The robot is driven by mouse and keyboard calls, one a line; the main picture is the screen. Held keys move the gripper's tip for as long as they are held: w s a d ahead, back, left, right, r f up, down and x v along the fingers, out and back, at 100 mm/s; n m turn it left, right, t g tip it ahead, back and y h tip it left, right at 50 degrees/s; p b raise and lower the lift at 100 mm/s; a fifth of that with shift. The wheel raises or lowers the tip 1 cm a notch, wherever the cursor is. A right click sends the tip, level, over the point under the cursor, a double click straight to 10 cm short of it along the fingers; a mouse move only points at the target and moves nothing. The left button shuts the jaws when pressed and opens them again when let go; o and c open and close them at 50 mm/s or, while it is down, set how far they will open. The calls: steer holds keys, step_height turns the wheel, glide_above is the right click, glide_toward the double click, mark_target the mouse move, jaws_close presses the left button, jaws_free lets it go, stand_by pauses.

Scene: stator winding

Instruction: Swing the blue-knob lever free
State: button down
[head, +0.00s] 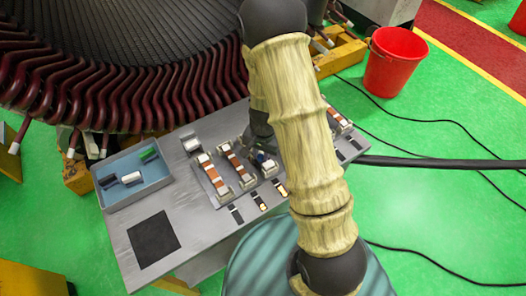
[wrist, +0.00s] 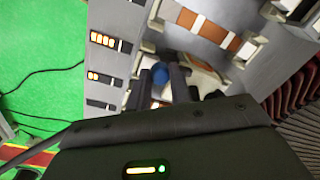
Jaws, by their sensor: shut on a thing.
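The blue knob (wrist: 160,73) of the lever shows in the wrist view between the dark fingers of my gripper (wrist: 162,83), which are shut on it. In the head view a small bit of the blue knob (head: 261,158) shows beside my arm, on the grey panel. My gripper (head: 262,138) is mostly hidden there behind my arm's pale sleeve. The rest of the lever is mostly hidden by the fingers.
The grey panel (head: 190,225) carries several orange-banded units (head: 232,160) and small indicator strips (wrist: 106,40). A blue tray (head: 135,195) with small blocks sits at its left. The stator's dark red coils (head: 120,95) rise behind. A red bucket (head: 395,60) stands on the green floor.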

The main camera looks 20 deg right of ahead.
steer(key=shift+s+a+m, duration=0.1)
steer(key=shift+a+m, duration=0.25)
steer(key=shift+m, duration=0.75)
steer(key=c, duration=1.3)
jaws_free()
steer(key=shift+o, duration=0.2)
steer(key=shift+r, duration=0.2)
step_height(320, 180, up, 17)
steer(key=shift+s+d, duration=0.3)
steer(key=shift+s, duration=0.05)
steer(key=shift+s, duration=0.1)
